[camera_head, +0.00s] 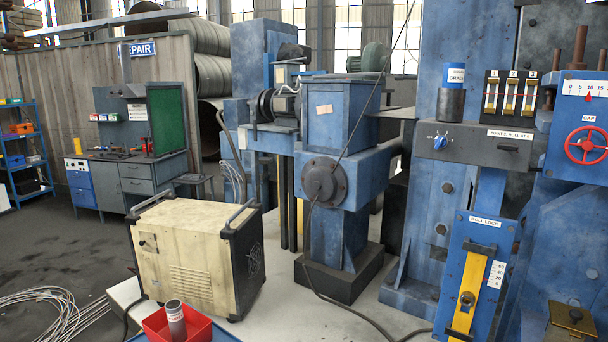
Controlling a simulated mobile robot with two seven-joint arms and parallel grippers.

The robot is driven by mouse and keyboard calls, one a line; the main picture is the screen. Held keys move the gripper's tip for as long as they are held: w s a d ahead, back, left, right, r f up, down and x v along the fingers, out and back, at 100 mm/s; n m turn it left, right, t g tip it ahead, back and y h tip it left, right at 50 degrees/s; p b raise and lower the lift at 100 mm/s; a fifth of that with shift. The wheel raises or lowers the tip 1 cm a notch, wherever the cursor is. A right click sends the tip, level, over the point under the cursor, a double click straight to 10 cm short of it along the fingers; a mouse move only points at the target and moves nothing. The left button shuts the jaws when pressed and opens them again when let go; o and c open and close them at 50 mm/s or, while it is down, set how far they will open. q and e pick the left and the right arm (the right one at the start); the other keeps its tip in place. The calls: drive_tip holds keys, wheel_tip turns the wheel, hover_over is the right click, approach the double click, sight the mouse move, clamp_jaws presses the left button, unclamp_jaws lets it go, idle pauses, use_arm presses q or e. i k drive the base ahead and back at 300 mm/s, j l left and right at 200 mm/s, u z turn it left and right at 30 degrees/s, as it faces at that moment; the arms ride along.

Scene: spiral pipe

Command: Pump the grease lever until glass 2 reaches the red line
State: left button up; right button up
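A panel with three sight glasses numbered 1, 2 and 3 stands at the upper right. Left of the panel is a dark cylinder (451,105) topped by a blue part with a white label that seems to read "grease". Both sit on a dark box (470,150) with a blue knob (441,142) and a label that seems to start with "point 2". Neither of my grippers is in view.
A red handwheel (586,145) and a gap dial (587,88) are at the right edge. A blue panel with a yellow lever plate (468,290) is below. A cream cabinet (190,255) and a red bin (185,325) stand left of centre. Cables lie on the floor.

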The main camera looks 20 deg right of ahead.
sight(505, 146)
drive_tip(key=i+l+z, duration=0.15)
drive_tip(key=z, duration=1.4)
